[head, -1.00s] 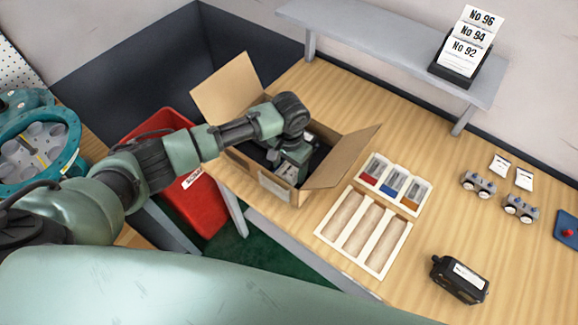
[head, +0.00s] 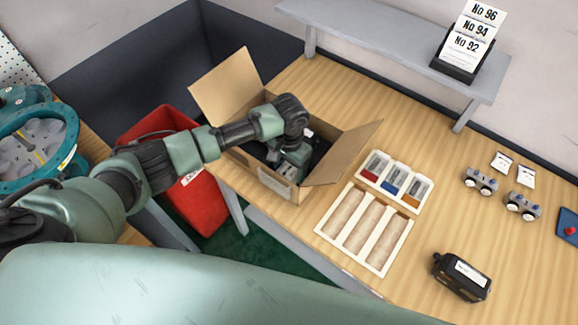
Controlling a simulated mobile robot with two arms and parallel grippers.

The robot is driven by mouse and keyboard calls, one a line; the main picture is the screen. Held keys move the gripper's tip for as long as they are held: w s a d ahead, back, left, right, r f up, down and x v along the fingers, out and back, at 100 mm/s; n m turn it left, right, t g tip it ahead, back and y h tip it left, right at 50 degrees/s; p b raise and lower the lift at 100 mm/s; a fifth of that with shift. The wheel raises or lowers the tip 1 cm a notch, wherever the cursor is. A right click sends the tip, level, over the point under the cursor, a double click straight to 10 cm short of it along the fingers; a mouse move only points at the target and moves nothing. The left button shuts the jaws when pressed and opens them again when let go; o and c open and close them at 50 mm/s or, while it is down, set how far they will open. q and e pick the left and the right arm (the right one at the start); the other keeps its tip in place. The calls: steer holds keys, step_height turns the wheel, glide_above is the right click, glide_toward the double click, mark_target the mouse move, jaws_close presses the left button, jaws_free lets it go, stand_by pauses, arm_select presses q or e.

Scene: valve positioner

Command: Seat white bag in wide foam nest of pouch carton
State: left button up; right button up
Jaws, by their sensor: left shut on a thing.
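The pouch carton (head: 262,178) stands open on the bench with its flaps spread and dark foam inside. My left gripper (head: 284,166) reaches down into the carton and is shut on the white bag (head: 285,170). Only a small pale part of the bag shows under the jaws. My gripper and wrist cover most of the foam, so I cannot tell how the bag lies against the wide nest. My right gripper is not in view.
A white tray with three long slots (head: 365,228) and a small tray with coloured compartments (head: 396,181) sit right of the carton. A red bin (head: 203,200) stands below left. A black device (head: 461,277) lies at the right. Bare bench lies behind the carton.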

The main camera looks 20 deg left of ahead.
arm_select(q)
steer(key=shift+f, duration=0.3)
steer(key=o, duration=1.4)
steer(key=shift+r, duration=0.1)
